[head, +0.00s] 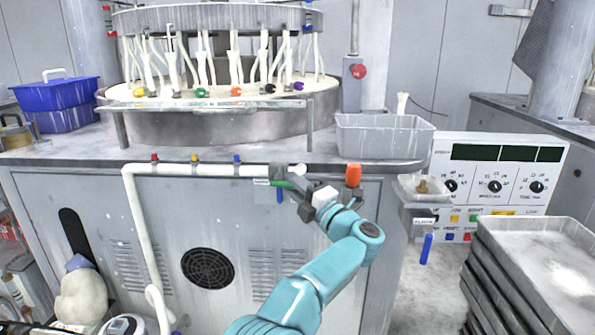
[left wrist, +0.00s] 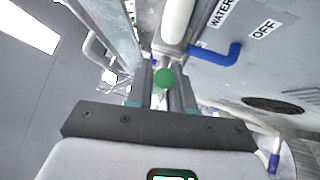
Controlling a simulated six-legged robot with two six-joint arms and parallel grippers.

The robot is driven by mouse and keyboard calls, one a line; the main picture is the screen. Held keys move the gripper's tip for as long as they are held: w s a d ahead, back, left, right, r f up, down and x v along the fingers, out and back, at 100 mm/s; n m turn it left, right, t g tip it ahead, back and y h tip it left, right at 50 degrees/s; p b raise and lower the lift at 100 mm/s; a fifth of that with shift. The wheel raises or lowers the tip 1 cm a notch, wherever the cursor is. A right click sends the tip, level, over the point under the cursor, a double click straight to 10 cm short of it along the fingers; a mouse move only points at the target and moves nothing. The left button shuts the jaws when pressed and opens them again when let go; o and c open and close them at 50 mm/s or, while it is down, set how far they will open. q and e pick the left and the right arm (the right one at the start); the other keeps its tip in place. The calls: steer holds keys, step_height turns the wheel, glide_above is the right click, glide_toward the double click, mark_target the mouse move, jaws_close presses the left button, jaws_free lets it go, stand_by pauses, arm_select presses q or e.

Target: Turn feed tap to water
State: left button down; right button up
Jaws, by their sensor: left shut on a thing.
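The feed tap sits at the right end of the white pipe (head: 200,170) on the front of the grey cabinet. Its green handle (head: 280,184) points toward my left gripper (head: 297,190), and its green end (left wrist: 165,78) shows between the two fingers in the left wrist view. My left gripper is shut on this green handle. A WATER label (left wrist: 222,12) and an OFF label (left wrist: 264,28) are on the panel beside it, with a blue lever (left wrist: 222,55) near them. The fingers hide part of the tap. My right gripper is not in view.
Red, yellow and blue small valves (head: 196,158) line the pipe. An orange part (head: 353,175) stands close to the right of my gripper. A grey bin (head: 383,137) rests on the bench above. A control panel (head: 500,180) and stacked trays (head: 545,260) stand to the right.

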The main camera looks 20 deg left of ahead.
arm_select(q)
steer(key=shift+a+r+n+g+h+p, duration=0.1)
steer(key=shift+r+n+g+h+p, duration=0.15)
steer(key=shift+n+p, duration=0.3)
steer(key=shift+r+n+g+h+p, duration=0.15)
steer(key=shift+n+g+p, duration=0.2)
steer(key=shift+p, duration=0.4)
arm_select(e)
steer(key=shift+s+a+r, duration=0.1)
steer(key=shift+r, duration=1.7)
arm_select(q)
steer(key=c, duration=1.1)
jaws_free()
steer(key=shift+s+d+f, duration=0.15)
steer(key=shift+d, duration=0.2)
steer(key=v, duration=1.5)
steer(key=shift+s+d+b, duration=0.25)
steer(key=shift+b, duration=0.1)
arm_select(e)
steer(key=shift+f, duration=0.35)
